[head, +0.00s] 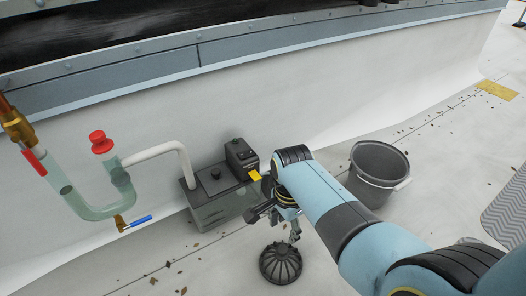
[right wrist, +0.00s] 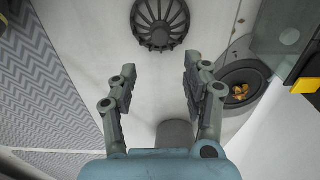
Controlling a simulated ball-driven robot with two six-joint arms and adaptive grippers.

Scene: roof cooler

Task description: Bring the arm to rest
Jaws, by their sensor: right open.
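My right arm comes in from the lower right of the head view. Its gripper (head: 272,213) is beside the black pump box and above the dark ribbed dome strainer (head: 281,264), partly hidden by the wrist. In the right wrist view the gripper's two fingers (right wrist: 158,82) are spread apart with nothing between them. The dome strainer (right wrist: 159,20) lies beyond the fingertips, apart from them, on the pale roof. My left gripper is in neither view.
A clear tank (head: 207,211) with a black pump and yellow tab stands left of the gripper. A dark bucket (head: 376,178) stands right of the arm. Clear trap piping (head: 92,210) is at left. A round dark opening (right wrist: 243,78) holds brown bits. Grey matting (head: 508,210) lies far right.

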